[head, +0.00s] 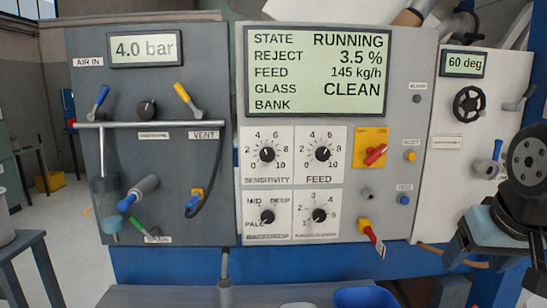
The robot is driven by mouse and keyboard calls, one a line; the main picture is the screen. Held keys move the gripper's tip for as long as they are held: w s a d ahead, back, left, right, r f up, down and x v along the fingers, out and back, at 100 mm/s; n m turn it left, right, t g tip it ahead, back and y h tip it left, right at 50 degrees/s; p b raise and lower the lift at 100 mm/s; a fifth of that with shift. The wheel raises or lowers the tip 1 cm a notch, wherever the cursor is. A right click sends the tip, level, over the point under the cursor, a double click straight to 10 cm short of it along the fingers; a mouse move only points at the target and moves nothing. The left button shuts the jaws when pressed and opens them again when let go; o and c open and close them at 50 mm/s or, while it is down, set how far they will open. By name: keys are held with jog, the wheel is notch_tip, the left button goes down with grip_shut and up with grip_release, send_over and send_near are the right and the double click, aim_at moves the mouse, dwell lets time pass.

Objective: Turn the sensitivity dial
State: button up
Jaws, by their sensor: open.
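The sensitivity dial (267,154) is a round black knob on a white square plate, marked 0 to 10 and labelled SENSITIVITY. It is at the upper left of a group of dials on the grey middle panel, below the display. Its pointer is too small to read surely. The display (317,70) reads RUNNING, reject 3.5 %, feed 145 kg/h, glass CLEAN; its BANK line is blank. Dark parts of my arm show at the right edge, well away from the dial. My gripper's fingers are not in view.
The feed dial (323,154) is just right of the sensitivity dial, with the backdrop dial (267,216) below. A red-handled switch (375,155) is farther right. A metal rail (160,124) and hoses stick out from the left panel. The space before the dials looks clear.

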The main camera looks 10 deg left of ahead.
jog(key=w+a+n+t+y, duration=0.2)
jog(key=w+a+t+y, duration=0.15)
jog(key=w+a, duration=0.65)
jog(key=t+y, duration=0.2)
jog(key=t, duration=1.1)
send_near(267, 157)
jog(key=shift+n, duration=0.4)
jog(key=x, duration=0.8)
jog(key=shift+w, duration=0.1)
